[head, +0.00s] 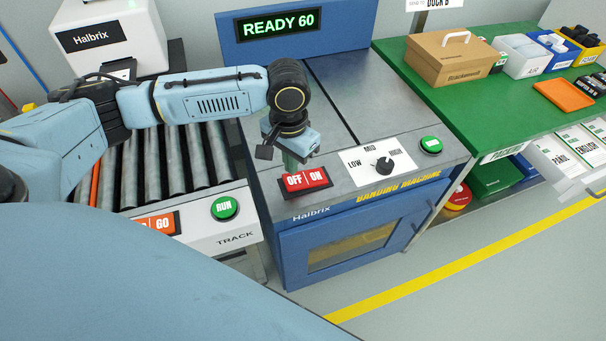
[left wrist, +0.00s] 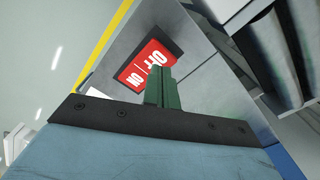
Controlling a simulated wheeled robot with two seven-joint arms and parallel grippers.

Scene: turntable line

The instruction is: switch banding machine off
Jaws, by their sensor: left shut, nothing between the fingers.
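The banding machine (head: 355,230) is a blue cabinet with a grey metal top, and its display (head: 278,24) reads "READY 60" in green. A red OFF | ON rocker switch (head: 304,181) sits at the front left of its top. My left gripper (head: 290,163) points down just behind the switch, near its OFF half. In the left wrist view the shut green fingers (left wrist: 161,88) are beside the red switch (left wrist: 147,67), near the word OFF. I cannot tell whether they touch it. My right gripper is not in view.
On the machine top are a black LOW-MID-HIGH knob (head: 384,164) and a green button (head: 431,145). At left is a roller track (head: 180,165) with a green RUN button (head: 225,208). At right a green packing table (head: 470,110) holds a cardboard box (head: 450,57) and bins.

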